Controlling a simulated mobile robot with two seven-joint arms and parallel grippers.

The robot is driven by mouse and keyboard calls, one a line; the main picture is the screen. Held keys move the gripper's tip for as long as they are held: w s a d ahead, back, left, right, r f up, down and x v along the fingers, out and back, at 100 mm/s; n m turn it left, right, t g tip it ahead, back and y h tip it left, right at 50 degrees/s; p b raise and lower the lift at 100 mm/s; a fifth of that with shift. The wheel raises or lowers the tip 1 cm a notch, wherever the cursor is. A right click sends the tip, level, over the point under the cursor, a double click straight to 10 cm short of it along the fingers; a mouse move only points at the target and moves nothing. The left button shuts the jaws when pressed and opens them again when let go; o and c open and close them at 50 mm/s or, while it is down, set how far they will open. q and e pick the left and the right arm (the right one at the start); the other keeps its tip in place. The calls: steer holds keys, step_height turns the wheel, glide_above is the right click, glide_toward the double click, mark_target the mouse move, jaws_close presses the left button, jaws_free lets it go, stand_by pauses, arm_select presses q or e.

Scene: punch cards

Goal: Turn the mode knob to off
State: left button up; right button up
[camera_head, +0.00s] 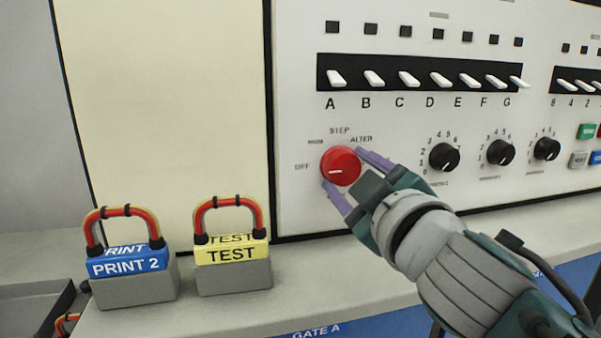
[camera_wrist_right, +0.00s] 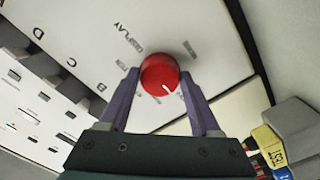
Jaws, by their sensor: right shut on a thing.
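The red round mode knob (camera_head: 341,161) is on the white panel, with the labels OFF, STEP and ALTER around it and one more label too small to read. Its white mark points left, about toward OFF. My right gripper (camera_head: 343,168) has its purple fingers on either side of the knob, shut on it. In the right wrist view, the knob (camera_wrist_right: 158,68) sits between the fingertips (camera_wrist_right: 159,81), its white mark toward the lower right. My left gripper is not in view.
Black dials (camera_head: 444,157) sit right of the knob, below a row of white lever switches (camera_head: 407,79). Two padlock-like blocks, PRINT 2 (camera_head: 136,288) and TEST (camera_head: 234,277), stand on the grey ledge (camera_head: 300,295) at the lower left. The panel left of the knob is clear.

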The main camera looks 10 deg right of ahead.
steer(key=o, duration=1.3)
steer(key=shift+o, duration=0.2)
steer(key=s, duration=1)
steer(key=shift+d, duration=0.2)
